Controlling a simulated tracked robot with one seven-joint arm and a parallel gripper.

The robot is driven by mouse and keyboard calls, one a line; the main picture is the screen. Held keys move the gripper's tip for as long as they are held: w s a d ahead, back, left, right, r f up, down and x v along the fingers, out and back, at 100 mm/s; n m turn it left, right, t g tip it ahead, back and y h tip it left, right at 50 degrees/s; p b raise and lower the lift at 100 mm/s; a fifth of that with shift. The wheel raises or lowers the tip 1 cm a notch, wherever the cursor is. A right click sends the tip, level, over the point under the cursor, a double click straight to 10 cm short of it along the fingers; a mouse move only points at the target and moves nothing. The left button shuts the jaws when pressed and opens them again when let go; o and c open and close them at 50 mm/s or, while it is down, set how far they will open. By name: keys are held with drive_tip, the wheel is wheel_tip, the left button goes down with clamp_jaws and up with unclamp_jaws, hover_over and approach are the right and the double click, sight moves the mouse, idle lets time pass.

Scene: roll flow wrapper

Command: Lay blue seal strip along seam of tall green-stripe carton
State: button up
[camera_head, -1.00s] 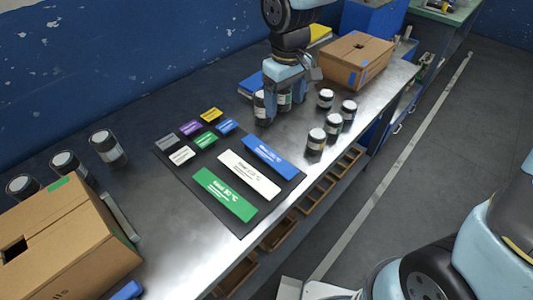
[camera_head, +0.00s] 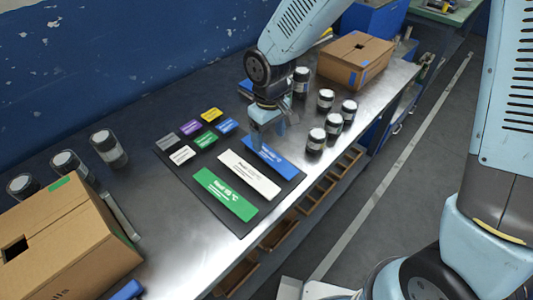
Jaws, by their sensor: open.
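The blue seal strip (camera_head: 273,157) lies on the dark mat (camera_head: 226,229), beside a white strip (camera_head: 249,174) and a green strip (camera_head: 225,194). My gripper (camera_head: 262,146) is open and points down at the blue strip's upper left end; I cannot tell whether it touches the strip. Two brown cartons show. One at the lower left (camera_head: 75,255) has a green stripe on its top and a dark opening. One at the back right (camera_head: 352,62) has blue patches. I cannot tell which is the taller.
Several dark jars with white lids stand right of the mat, such as this one (camera_head: 316,141), and others stand left near the wall (camera_head: 108,150). Small coloured tags (camera_head: 206,140) lie at the mat's back. Bare metal bench (camera_head: 170,230) shows left of the mat.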

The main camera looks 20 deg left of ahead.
sight(268, 153)
drive_tip(key=shift+a+f, duration=0.15)
drive_tip(key=shift+f, duration=2.35)
drive_tip(key=shift+c, duration=0.4)
drive_tip(key=c, duration=1.1)
drive_tip(key=shift+r, duration=0.1)
